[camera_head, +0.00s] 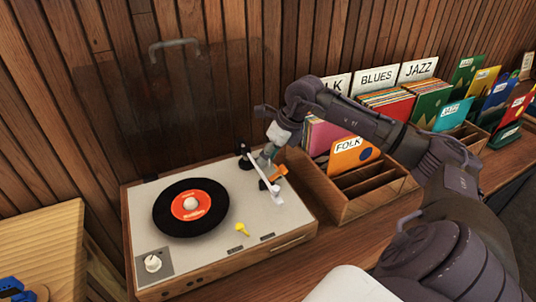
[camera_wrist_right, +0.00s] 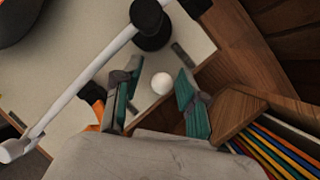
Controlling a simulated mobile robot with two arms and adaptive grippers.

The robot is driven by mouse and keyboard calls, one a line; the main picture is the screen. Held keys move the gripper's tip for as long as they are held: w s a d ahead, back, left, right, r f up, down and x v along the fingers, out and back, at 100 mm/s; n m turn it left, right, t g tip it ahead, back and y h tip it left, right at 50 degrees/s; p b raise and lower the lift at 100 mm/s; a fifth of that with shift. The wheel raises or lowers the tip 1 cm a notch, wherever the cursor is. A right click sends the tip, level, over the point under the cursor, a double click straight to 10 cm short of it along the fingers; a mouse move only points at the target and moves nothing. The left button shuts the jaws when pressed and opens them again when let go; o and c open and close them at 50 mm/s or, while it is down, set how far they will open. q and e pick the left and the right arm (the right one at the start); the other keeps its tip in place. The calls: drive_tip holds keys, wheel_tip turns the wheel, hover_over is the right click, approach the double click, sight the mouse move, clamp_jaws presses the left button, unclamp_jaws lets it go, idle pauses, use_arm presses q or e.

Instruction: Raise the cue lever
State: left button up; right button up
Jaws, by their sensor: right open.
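A turntable (camera_head: 222,252) with a black record (camera_head: 166,212) and orange label stands on the counter. Its white tonearm (camera_head: 267,180) runs along the right side and crosses the wrist view (camera_wrist_right: 85,77). My right gripper (camera_head: 264,157) is over the deck's back right corner, beside the tonearm pivot. In the wrist view its teal fingers (camera_wrist_right: 154,98) are open, with a small white round knob (camera_wrist_right: 162,83) between them, apart from both. The knob may be the cue lever's tip; I cannot tell. An orange piece (camera_head: 280,172) shows by the tonearm. My left gripper is out of view.
A wooden record crate (camera_head: 345,210) stands close to the turntable's right. A raised clear lid (camera_head: 190,95) is behind the deck. A yellow piece (camera_head: 242,229) and a white dial (camera_head: 153,263) are on the deck's front. A blue object (camera_head: 14,290) lies at lower left.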

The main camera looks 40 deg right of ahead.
drive_tip(key=shift+c, duration=0.4)
clamp_jaws()
drive_tip(key=g+p, duration=0.1)
drive_tip(key=p, duration=0.3)
drive_tip(key=shift+w+r, duration=0.3)
drive_tip(key=shift+r, duration=0.05)
drive_tip(key=shift+w+d+f+g+y+p, duration=0.1)
drive_tip(key=shift+f+g+y+p, duration=0.3)
drive_tip(key=shift+g, duration=0.3)
drive_tip(key=shift+f, duration=0.1)
drive_tip(key=shift+o, duration=0.4)
unclamp_jaws()
